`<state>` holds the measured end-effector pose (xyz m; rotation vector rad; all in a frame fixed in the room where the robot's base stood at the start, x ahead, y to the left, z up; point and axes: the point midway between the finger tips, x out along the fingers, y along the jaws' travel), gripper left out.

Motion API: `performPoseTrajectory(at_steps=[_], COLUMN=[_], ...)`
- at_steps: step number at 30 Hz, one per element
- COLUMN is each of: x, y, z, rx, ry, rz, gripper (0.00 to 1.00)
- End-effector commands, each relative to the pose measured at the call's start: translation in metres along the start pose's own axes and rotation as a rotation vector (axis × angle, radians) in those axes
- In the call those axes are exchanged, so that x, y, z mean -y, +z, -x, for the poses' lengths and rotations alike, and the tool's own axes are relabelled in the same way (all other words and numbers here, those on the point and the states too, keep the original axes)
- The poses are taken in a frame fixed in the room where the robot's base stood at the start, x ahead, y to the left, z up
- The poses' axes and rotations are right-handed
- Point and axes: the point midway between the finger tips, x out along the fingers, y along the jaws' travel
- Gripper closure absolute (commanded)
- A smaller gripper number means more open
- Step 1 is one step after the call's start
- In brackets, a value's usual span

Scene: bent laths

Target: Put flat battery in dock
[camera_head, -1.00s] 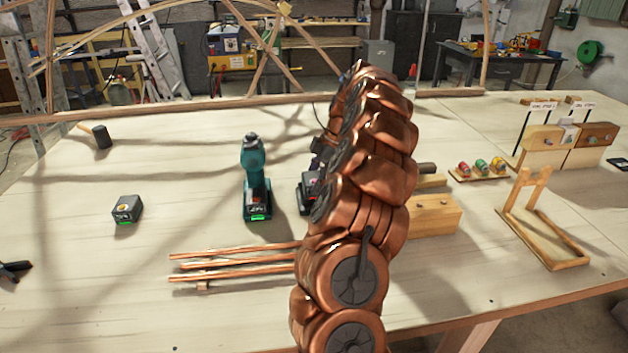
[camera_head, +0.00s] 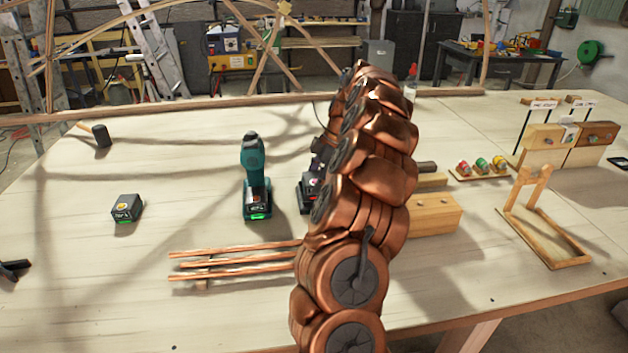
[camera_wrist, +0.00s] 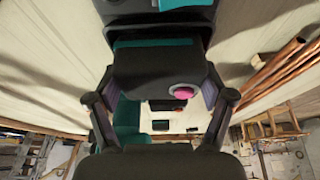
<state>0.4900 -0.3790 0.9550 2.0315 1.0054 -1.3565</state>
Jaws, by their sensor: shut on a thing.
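In the wrist view my gripper (camera_wrist: 160,92) has its two dark fingers on either side of a dark battery (camera_wrist: 150,72) with a pink round button, shut on it. A dark body with a teal strip (camera_wrist: 160,18) lies right beyond the battery, at the top; I cannot tell whether they touch or whether this is the dock. In the head view a dark unit with a small pinkish light (camera_head: 311,184) shows left of my arm, which hides the rest of it and my gripper. Another battery (camera_head: 126,209) with a green light lies on the table at left.
A teal drill (camera_head: 254,170) with a green-lit base stands left of my arm. Copper-coloured rods (camera_head: 225,262) lie in front. A wooden block (camera_head: 435,216) and a wooden frame (camera_head: 545,225) stand to the right. A mallet (camera_head: 101,136) lies at the back left. The left tabletop is mostly clear.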

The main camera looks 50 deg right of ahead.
Motion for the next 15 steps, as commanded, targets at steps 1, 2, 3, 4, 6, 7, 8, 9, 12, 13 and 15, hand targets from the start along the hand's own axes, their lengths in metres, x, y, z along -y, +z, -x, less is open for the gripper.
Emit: performPoseTrajectory(at_steps=[1,2,3,4,6,7,8,9,12,13,15], x=[-0.0001,-0.0001,-0.0001,-0.0001,-0.0001,0.0,-0.0001,-0.0001,0.0,0.0,0.0], y=[0.0001,0.0003,0.0005,0.0007,0.0012,0.0013,0.0015,0.0017,0.0023,0.0025,0.0029], z=[-0.0005,-0.0008,-0.0015,-0.002,-0.0031,-0.0036,-0.004,-0.0046,-0.0061,-0.0065,-0.0076], rx=[0.0,0.0,0.0,0.0,0.0,0.0,0.0,0.0,0.0,0.0,0.0], ry=[0.001,0.001,0.001,0.001,0.001,0.0,0.001,0.001,0.0,0.001,0.0], rz=[0.0,0.0,0.0,0.0,0.0,0.0,0.0,0.0,0.0,0.0,0.0], gripper=[0.7,0.7,0.7,0.7,0.7,0.7,0.7,0.7,0.7,0.7,0.7])
